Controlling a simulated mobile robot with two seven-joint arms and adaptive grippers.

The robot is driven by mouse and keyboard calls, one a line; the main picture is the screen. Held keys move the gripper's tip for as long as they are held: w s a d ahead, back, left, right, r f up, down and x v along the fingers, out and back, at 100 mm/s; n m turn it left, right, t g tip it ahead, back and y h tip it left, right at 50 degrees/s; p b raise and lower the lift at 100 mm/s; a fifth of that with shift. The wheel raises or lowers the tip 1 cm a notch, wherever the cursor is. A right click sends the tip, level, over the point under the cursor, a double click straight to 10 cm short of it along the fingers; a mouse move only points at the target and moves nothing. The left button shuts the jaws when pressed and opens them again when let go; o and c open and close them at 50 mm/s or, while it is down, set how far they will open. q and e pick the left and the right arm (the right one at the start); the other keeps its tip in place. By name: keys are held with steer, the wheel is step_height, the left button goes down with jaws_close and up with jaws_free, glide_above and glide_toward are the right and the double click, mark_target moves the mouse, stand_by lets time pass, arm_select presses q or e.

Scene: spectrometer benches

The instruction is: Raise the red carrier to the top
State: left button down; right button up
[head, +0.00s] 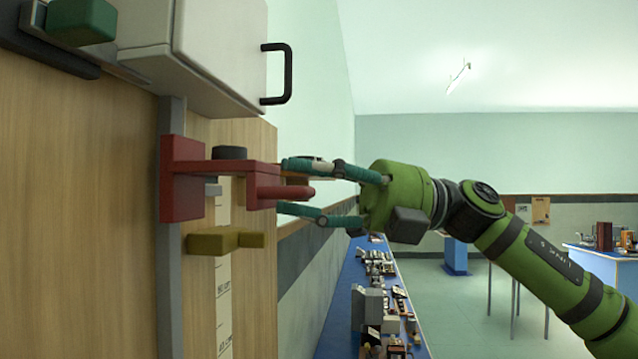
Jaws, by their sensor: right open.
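The red carrier (182,180) sits on a grey vertical rail (170,290) on a wooden panel. Its arm reaches right and ends in a rounded red handle (285,191). My right gripper (280,187) comes in from the right and is open. One teal finger is above the handle and the other below it, with the handle between them. I cannot tell whether either finger touches it. A dark round piece (230,153) rests on the carrier's arm. My left gripper is not in view.
A yellow block (212,241) is just below the carrier, beside a marked scale (223,300). A white cabinet (220,45) with a black handle (288,74) is above. A green block (80,20) is at top left. A blue bench (340,325) with several instruments runs behind.

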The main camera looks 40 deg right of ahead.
steer(key=v, duration=1.2)
stand_by(0.3)
stand_by(0.6)
